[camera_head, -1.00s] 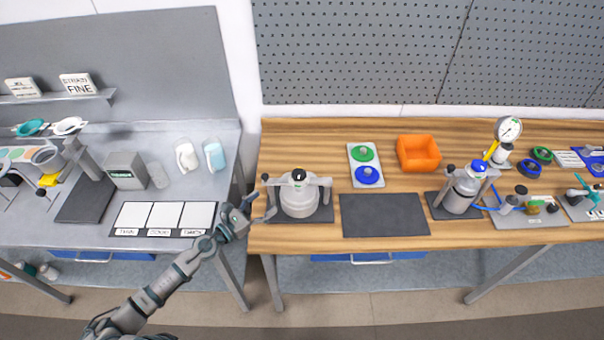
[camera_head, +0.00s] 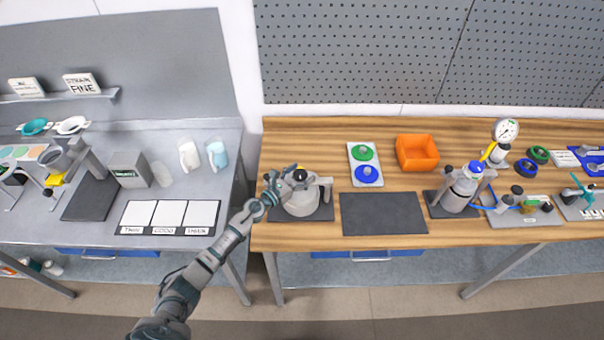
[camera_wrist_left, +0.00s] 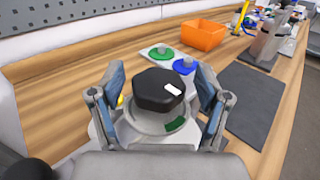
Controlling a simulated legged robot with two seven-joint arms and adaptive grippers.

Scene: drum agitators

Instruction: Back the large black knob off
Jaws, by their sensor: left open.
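The large black knob (camera_wrist_left: 158,90) sits on top of a pale grey pot-like vessel (camera_head: 302,204). It has a faceted rim and a white mark on its top, and it also shows small in the head view (camera_head: 300,176). My left gripper (camera_wrist_left: 157,82) is open, with one blue-padded finger on each side of the knob and gaps between fingers and knob. In the head view my left gripper (camera_head: 285,177) reaches the vessel's top from the left. A green patch (camera_wrist_left: 175,124) shows on the lid below the knob. My right gripper is not in view.
The vessel stands on a dark mat on the wooden bench. An empty dark mat (camera_head: 383,214), a plate with green and blue knobs (camera_head: 352,152) and an orange bin (camera_head: 417,152) lie to its right. A gauge vessel (camera_head: 461,187) stands farther right.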

